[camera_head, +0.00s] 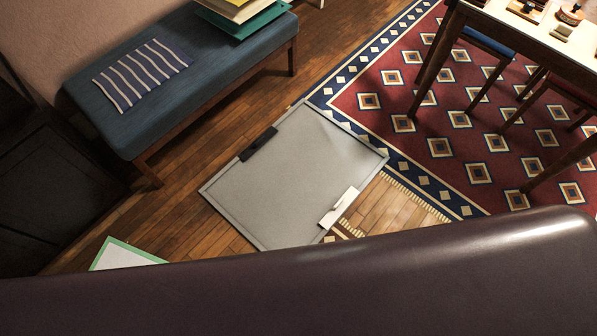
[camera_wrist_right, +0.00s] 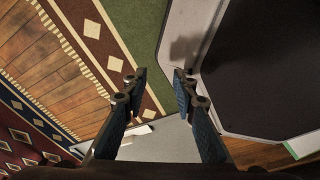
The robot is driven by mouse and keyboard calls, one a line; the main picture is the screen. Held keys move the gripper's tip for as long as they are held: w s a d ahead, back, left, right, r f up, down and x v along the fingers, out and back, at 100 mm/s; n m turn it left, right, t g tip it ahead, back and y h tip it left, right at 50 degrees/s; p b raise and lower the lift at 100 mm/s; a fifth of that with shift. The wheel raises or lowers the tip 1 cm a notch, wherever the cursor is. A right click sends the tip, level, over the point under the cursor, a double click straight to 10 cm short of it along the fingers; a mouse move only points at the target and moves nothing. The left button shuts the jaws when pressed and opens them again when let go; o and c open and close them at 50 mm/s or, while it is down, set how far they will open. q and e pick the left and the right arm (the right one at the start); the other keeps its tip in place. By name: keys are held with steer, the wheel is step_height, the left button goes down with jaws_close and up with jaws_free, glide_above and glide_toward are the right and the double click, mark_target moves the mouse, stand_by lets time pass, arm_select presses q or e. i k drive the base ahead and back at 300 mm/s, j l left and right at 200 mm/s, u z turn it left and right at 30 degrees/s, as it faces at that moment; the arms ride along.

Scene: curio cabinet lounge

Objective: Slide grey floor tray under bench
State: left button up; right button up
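The grey floor tray (camera_head: 290,180) lies flat on the floor in front of the bench, turned at an angle, apart from the bench. It has a dark handle (camera_head: 258,144) on the bench side and a white handle (camera_head: 338,207) on the opposite side. The blue padded bench (camera_head: 205,75) stands at the upper left on wooden legs, with open space beneath. In the right wrist view my right gripper (camera_wrist_right: 158,78) is open and empty; part of the tray (camera_wrist_right: 165,142) and its white handle (camera_wrist_right: 134,133) show beyond the fingers. My left gripper is not in view.
A red patterned rug (camera_head: 440,140) meets the tray's right side. A table (camera_head: 535,35) and chairs stand on it. A green-edged panel (camera_head: 122,254) lies at lower left. A striped cloth (camera_head: 142,74) and stacked folders (camera_head: 240,12) lie on the bench. A dark surface blocks the head view's bottom.

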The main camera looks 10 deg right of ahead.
mark_target(277, 198)
steer(key=l+u, duration=0.1)
steer(key=u, duration=3.1)
steer(key=k+l+u, duration=0.4)
steer(key=k, duration=0.25)
steer(key=l, duration=0.1)
